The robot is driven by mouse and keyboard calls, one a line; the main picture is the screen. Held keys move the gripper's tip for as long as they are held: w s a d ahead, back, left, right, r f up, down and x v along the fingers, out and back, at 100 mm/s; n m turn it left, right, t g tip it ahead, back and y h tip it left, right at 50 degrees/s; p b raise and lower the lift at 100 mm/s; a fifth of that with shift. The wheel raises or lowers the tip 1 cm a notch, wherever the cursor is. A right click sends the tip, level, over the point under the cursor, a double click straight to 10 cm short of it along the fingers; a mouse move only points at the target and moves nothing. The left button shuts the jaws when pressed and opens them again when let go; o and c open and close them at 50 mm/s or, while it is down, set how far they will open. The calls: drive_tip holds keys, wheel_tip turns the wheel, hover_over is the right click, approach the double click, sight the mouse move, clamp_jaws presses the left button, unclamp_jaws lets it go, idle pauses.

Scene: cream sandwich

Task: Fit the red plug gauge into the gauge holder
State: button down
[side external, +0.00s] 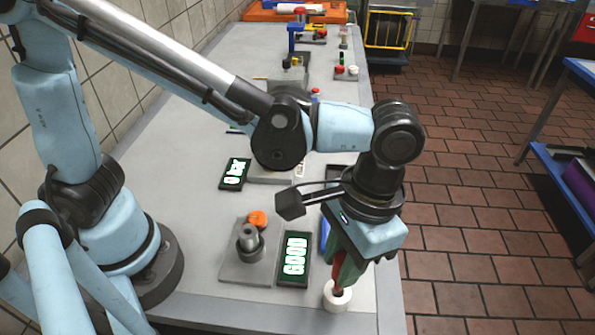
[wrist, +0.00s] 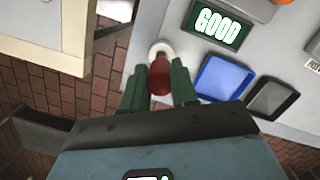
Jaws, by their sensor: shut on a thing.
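My gripper (side external: 341,272) points down near the table's front right edge, its green fingers shut on the red plug gauge (side external: 338,284). In the wrist view the red gauge (wrist: 159,76) sits between the two green fingers (wrist: 158,90). A white round cup-like piece, which looks like the gauge holder (side external: 337,298), stands on the table directly below. It also shows in the wrist view (wrist: 161,48), just beyond the gauge. The gauge's lower end meets or overlaps the holder's opening in the side view; I cannot tell how deep it sits.
A blue tray (wrist: 222,78) and a dark tray (wrist: 272,99) lie close to my gripper. The table edge drops to the tiled floor on the right.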

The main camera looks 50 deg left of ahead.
drive_tip(key=shift+f, duration=2.05)
drive_tip(key=c, duration=0.8)
unclamp_jaws()
drive_tip(key=r, duration=0.4)
drive_tip(key=w+r, duration=0.1)
drive_tip(key=r, duration=0.7)
drive_tip(key=shift+w+d, duration=0.25)
drive_tip(key=shift+w, duration=0.1)
drive_tip(key=w+a+f+n+t, duration=0.1)
drive_tip(key=a+t, duration=0.2)
drive_tip(key=a, duration=0.5)
drive_tip(key=w+a+f+n+t, duration=0.1)
drive_tip(key=a+t, duration=0.2)
drive_tip(key=a, duration=0.6)
drive_tip(key=w+a+f+n+t, duration=0.1)
drive_tip(key=w+a+t, duration=0.1)
drive_tip(key=a, duration=0.6)
drive_tip(key=shift+a+f+t, duration=0.15)
drive_tip(key=shift+t, duration=0.35)
